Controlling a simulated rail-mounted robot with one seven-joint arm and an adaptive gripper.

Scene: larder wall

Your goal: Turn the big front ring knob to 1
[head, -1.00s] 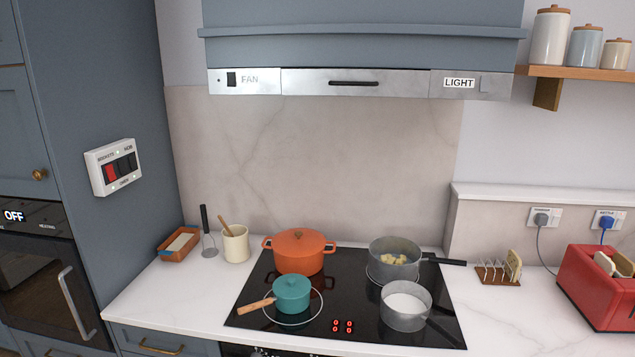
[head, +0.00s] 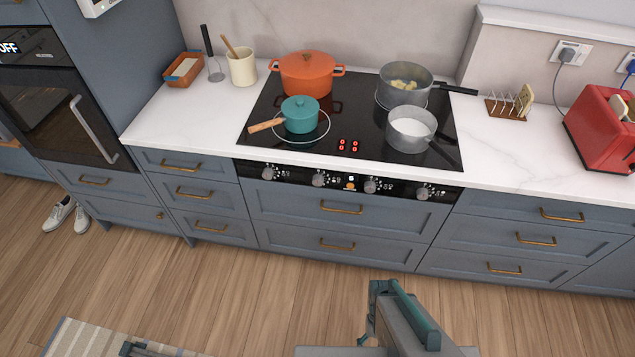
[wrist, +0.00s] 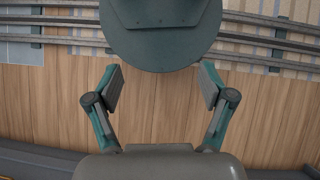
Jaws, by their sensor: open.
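A black control strip (head: 345,183) runs along the counter front under the hob. It carries several round silver knobs: far left (head: 268,173), middle left (head: 319,179), middle right (head: 371,185) and far right (head: 423,192). Their markings are too small to read, so I cannot tell which one is for the big front ring. Red digits (head: 348,146) glow on the black hob (head: 345,110); their values are unclear. My gripper (wrist: 161,78) is open and empty in the wrist view, with wooden floor beyond it, away from the knobs.
On the hob stand an orange pot (head: 307,75), a teal pan (head: 300,115), a grey pan with yellowish pieces (head: 403,86) and a grey pan with white contents (head: 411,128). Drawers with brass handles (head: 341,210) lie below.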

